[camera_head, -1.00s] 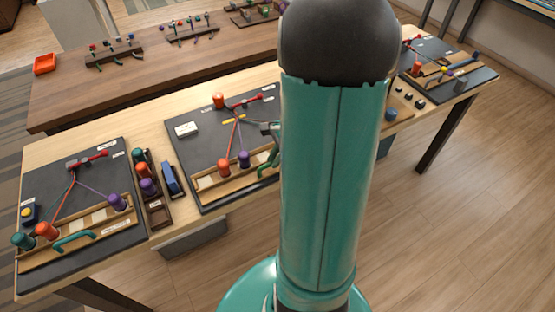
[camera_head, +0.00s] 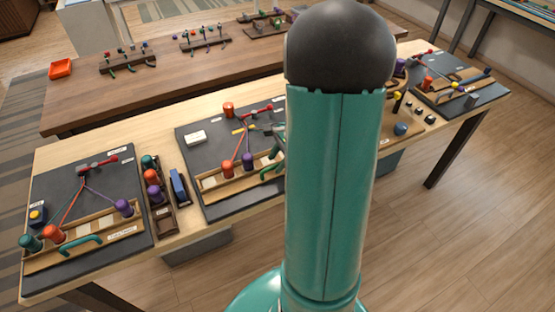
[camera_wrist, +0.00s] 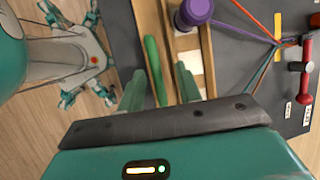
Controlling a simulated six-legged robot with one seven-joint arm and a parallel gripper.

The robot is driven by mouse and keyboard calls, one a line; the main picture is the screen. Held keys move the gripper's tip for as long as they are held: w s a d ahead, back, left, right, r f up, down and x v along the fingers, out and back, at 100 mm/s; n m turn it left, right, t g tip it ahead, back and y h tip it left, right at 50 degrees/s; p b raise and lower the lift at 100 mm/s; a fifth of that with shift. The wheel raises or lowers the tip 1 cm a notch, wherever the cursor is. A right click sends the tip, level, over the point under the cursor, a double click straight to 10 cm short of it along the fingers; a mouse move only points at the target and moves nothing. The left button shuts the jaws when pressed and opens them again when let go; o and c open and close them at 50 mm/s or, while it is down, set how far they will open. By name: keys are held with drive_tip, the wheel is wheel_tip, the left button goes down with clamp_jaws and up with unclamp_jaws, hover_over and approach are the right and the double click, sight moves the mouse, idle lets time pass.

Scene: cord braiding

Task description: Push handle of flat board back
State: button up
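The middle dark flat board (camera_head: 193,157) lies on the light wooden table, with a wooden rail (camera_head: 215,180) along its near edge. A green handle (camera_head: 271,171) sits on that rail, partly hidden by my arm in the head view. In the wrist view, the green handle (camera_wrist: 154,70) lies lengthwise between the two teal fingers of my gripper (camera_wrist: 161,92). The fingers are apart, one on each side of it. Contact between them cannot be told. Red, orange and purple cords run across the board from an orange bobbin (camera_head: 227,169) and a purple bobbin (camera_head: 248,161).
A rack of bobbins (camera_head: 163,220) and a blue block (camera_head: 179,187) stand left of the board. Another board (camera_head: 125,175) with a teal handle lies farther left, and a third (camera_head: 490,90) at far right. A brown table (camera_head: 190,85) stands behind.

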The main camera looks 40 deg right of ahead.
drive_tip(key=v, duration=1.3)
drive_tip(key=shift+r, duration=0.3)
drive_tip(key=shift+s, duration=0.1)
drive_tip(key=s+a+r+n+h, duration=0.1)
drive_tip(key=a+r+n, duration=0.2)
drive_tip(key=a+n, duration=0.4)
drive_tip(key=s+a+r+n+t+h, duration=0.1)
drive_tip(key=s+a+r+n, duration=0.1)
drive_tip(key=a+n, duration=0.5)
drive_tip(key=s+a+r+n+t+h, duration=0.1)
drive_tip(key=a+r+n, duration=0.3)
drive_tip(key=a, duration=1.1)
drive_tip(key=n, duration=0.2)
drive_tip(key=shift+s+r+n+h, duration=0.2)
drive_tip(key=shift+s+n+h, duration=0.2)
